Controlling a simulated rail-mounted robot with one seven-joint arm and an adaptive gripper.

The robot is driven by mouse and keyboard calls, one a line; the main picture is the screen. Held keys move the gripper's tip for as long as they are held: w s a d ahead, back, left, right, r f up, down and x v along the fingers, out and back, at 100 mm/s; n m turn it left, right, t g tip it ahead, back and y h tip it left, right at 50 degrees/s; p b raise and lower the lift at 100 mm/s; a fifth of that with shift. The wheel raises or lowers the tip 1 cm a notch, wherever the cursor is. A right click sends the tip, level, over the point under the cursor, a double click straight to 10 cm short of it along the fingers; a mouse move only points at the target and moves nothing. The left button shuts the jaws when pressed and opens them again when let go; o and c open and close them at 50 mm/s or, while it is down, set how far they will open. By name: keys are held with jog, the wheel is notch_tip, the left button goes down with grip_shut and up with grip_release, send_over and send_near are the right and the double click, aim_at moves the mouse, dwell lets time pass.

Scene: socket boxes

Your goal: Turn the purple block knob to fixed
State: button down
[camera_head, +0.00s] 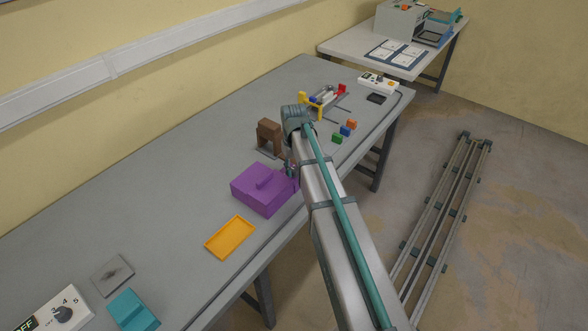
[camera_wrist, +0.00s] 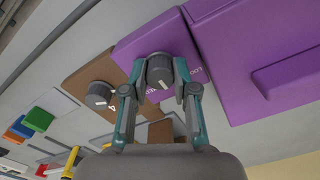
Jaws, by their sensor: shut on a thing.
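The purple block (camera_head: 264,190) sits on the grey workbench, left of my arm in the head view. In the wrist view its purple body (camera_wrist: 230,50) fills the upper right, with a raised bar on top. My gripper (camera_wrist: 160,80) is shut on the knob, one finger on each side. White lettering beside the knob is partly hidden by the fingers and cannot be read in full. In the head view the knob and fingertips are mostly hidden by my arm.
A brown block (camera_head: 269,135) stands close behind the purple block; a second dark knob (camera_wrist: 99,95) shows beside my left finger. An orange tray (camera_head: 230,238) lies in front. Small coloured blocks (camera_head: 345,131) lie farther along the bench. Bare bench lies left of the purple block.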

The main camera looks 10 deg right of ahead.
aim_at(294, 169)
jog(key=m, duration=0.4)
jog(key=shift+m, duration=0.3)
jog(key=m, duration=0.4)
jog(key=shift+m, duration=0.4)
jog(key=c, duration=0.9)
grip_release()
notch_tip(294, 169, up, 12)
